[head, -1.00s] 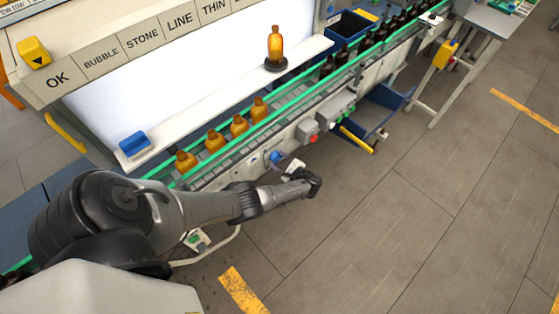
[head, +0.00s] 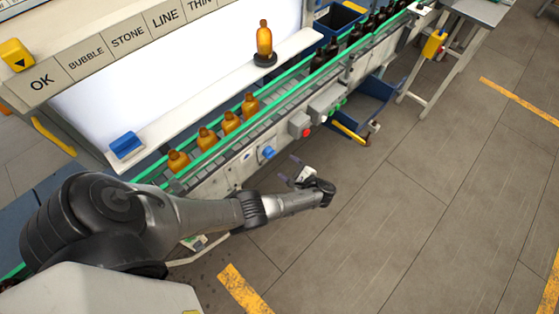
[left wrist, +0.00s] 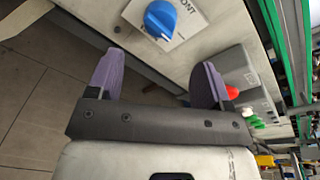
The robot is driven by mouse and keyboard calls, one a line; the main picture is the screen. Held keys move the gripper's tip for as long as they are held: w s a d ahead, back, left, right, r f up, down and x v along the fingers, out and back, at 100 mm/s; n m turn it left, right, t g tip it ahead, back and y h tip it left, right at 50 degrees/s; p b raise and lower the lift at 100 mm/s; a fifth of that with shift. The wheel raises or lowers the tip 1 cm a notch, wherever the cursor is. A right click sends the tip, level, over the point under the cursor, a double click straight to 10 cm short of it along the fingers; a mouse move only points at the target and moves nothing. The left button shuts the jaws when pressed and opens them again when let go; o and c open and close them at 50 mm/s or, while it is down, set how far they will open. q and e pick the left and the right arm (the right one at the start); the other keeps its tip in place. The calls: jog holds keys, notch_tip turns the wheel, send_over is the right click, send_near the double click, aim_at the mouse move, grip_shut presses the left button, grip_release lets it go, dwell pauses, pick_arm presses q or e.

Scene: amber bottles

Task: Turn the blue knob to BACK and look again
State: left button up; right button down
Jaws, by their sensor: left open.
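The blue knob (head: 268,153) sits on the side panel of the conveyor. In the left wrist view the knob (left wrist: 160,18) is at the top, cut close to the frame edge, on a pale plate with letters ending "ONT" beside it. A small white mark shows on the knob's lower edge; I cannot tell which setting it is at. My left gripper (head: 292,171) is just off the panel, right of the knob in the head view. Its purple fingers (left wrist: 157,75) are spread, empty and apart from the knob. My right gripper is not in view.
Several amber bottles (head: 229,122) stand on the green-railed conveyor. One amber bottle (head: 264,41) stands on a black round stand before the lit white panel. A red button (head: 306,132) is right of the knob. A blue bin (head: 376,98) is beyond; the floor in front is clear.

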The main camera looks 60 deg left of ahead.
pick_arm(q)
jog(key=shift+v, duration=2.55)
